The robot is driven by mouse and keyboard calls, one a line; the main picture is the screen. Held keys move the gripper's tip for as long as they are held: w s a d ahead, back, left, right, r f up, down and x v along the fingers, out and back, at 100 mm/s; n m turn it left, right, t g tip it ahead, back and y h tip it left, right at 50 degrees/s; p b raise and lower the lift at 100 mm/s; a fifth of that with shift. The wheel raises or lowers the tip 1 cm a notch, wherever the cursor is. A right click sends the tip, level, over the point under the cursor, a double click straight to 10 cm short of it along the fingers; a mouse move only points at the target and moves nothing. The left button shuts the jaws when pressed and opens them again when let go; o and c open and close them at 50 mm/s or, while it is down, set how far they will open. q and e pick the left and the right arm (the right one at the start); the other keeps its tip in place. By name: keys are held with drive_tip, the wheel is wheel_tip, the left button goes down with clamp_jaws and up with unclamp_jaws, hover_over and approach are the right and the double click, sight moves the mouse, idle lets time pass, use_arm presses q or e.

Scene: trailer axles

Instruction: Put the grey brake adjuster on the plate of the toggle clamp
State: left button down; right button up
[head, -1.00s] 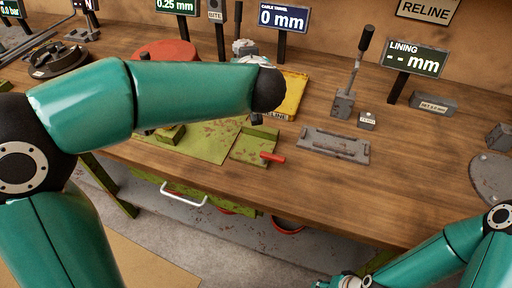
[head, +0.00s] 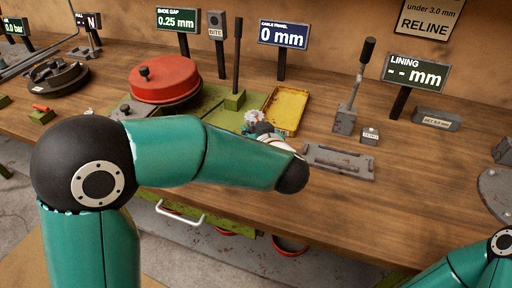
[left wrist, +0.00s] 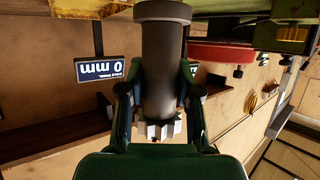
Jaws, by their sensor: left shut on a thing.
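The grey brake adjuster (left wrist: 165,65) is a dark cylinder with a toothed light wheel at one end. My left gripper (left wrist: 160,95) is shut on it, one finger on each side in the left wrist view. In the head view, the toothed wheel (head: 254,117) shows above my left gripper (head: 264,131), over the green area beside the yellow tray. A green block with an upright black lever (head: 236,90) stands just behind; I cannot tell if it is the toggle clamp. My left forearm hides the bench in front. My right gripper is out of view.
A red drum (head: 165,78) stands left of the green block. The yellow tray (head: 285,108) lies right of it. A grey flat fixture (head: 339,162) and a grey lever stand (head: 346,115) are further right. The bench's right front is clear.

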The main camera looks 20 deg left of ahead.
use_arm(q)
drive_tip(key=shift+f+b, duration=0.3)
drive_tip(key=shift+f, duration=1.95)
drive_tip(key=shift+f, duration=0.2)
drive_tip(key=c, duration=0.8)
unclamp_jaws()
drive_tip(key=shift+r, duration=0.15)
drive_tip(key=v, duration=1.2)
